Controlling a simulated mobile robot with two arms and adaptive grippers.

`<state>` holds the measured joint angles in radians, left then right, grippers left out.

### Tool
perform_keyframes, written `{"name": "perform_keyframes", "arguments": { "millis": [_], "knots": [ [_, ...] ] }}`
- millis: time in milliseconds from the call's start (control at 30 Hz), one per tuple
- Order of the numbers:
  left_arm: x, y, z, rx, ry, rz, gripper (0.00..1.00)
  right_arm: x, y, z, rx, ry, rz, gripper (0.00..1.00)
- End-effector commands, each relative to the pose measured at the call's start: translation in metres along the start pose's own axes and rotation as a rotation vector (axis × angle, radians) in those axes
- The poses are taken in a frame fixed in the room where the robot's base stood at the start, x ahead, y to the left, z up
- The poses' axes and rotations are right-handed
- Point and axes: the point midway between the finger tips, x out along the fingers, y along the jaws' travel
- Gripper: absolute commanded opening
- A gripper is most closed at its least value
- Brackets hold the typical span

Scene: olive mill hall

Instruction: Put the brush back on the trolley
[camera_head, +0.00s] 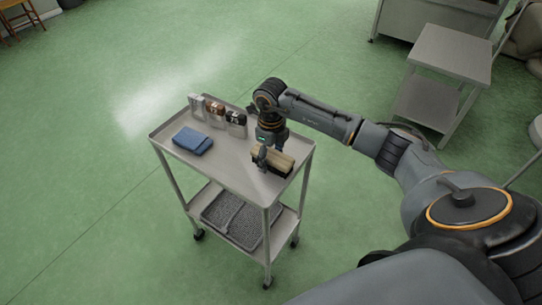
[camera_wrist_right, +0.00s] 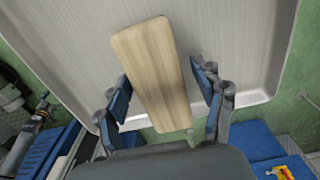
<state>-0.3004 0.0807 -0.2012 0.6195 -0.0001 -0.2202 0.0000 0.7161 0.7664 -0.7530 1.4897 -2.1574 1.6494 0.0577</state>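The brush (camera_head: 285,163), a pale wooden block with a dark underside, is at the near right end of the trolley's top tray (camera_head: 229,166). In the right wrist view the brush (camera_wrist_right: 153,75) shows its wooden back, with one end overlapping the tray rim in the picture. My right gripper (camera_head: 262,158) is over the brush, pointing down. In the wrist view its fingers (camera_wrist_right: 162,90) are spread on either side of the brush, with a visible gap on the right and almost none on the left. Whether the brush rests on the tray cannot be told. My left gripper is not in view.
A blue folded item (camera_head: 192,141) lies on the tray's left part. Three small packs, including a brown one (camera_head: 216,110), stand along the far edge. A grey side table (camera_head: 452,52) stands at right.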

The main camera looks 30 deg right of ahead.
Motion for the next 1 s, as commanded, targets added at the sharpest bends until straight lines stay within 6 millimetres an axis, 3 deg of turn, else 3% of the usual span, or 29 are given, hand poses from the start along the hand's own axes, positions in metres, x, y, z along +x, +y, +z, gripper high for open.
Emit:
{"name": "perform_keyframes", "arguments": {
  "millis": [333,733,1000],
  "knots": [
    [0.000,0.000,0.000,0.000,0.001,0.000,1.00,-0.013,-0.001,0.001,0.000,-0.004,-0.002,0.68],
    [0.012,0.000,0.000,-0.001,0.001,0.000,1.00,-0.094,-0.001,0.001,0.000,-0.004,-0.002,0.68],
    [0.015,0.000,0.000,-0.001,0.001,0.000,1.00,-0.121,0.000,0.000,0.000,-0.001,-0.001,0.68]
  ]
}}
